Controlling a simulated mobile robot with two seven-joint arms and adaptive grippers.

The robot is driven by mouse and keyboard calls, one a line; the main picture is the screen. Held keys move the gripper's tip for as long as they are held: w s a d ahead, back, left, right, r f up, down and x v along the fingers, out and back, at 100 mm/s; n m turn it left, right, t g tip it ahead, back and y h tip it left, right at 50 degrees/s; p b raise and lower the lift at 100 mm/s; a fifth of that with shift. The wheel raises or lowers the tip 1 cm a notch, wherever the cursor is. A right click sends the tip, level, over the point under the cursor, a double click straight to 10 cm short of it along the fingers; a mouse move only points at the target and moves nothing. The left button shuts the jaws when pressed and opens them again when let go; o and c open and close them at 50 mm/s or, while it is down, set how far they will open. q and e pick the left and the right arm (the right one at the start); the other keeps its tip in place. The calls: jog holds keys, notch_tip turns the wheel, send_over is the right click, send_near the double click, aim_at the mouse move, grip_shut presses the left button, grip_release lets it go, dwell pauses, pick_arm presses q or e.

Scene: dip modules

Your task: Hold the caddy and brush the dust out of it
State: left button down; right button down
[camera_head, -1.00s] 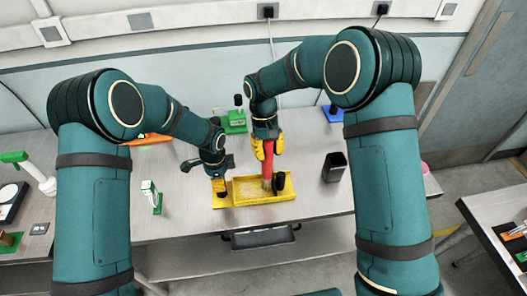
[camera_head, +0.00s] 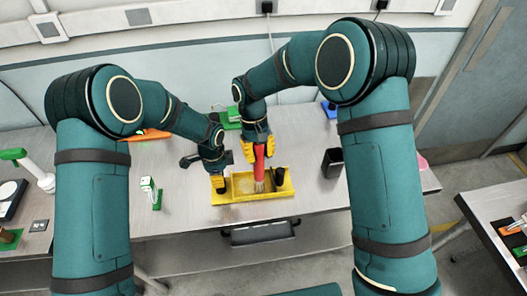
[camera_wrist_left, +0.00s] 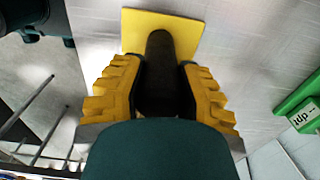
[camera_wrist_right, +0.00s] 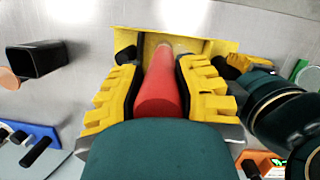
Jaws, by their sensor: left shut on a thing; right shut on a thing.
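The yellow caddy (camera_head: 250,200) lies on the table, an open tray with dark upright posts at its ends. My left gripper (camera_head: 218,180) is shut on the left-end post (camera_wrist_left: 160,70), seen dark in the left wrist view above a yellow plate. My right gripper (camera_head: 257,146) is shut on the red handle of the brush (camera_head: 259,162), which also shows in the right wrist view (camera_wrist_right: 163,90). The pale bristles point down into the caddy's tray, right of its middle. Brownish dust (camera_head: 243,186) shows on the tray floor; the bristle tips' contact is hard to tell.
A black cup (camera_head: 332,163) stands right of the caddy. A small white and green device (camera_head: 148,187) stands to the left. Green (camera_head: 231,119) and blue (camera_head: 329,110) items sit behind, an orange one (camera_head: 150,135) back left. The table's front edge is close to the caddy.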

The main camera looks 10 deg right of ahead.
jog(key=shift+a, duration=3.8)
jog(key=shift+d, duration=3.75)
jog(key=shift+w+a, duration=0.65)
jog(key=shift+a, duration=3.45)
jog(key=shift+w+d+r, duration=0.1)
jog(key=shift+d+r, duration=0.05)
jog(key=shift+d, duration=3.9)
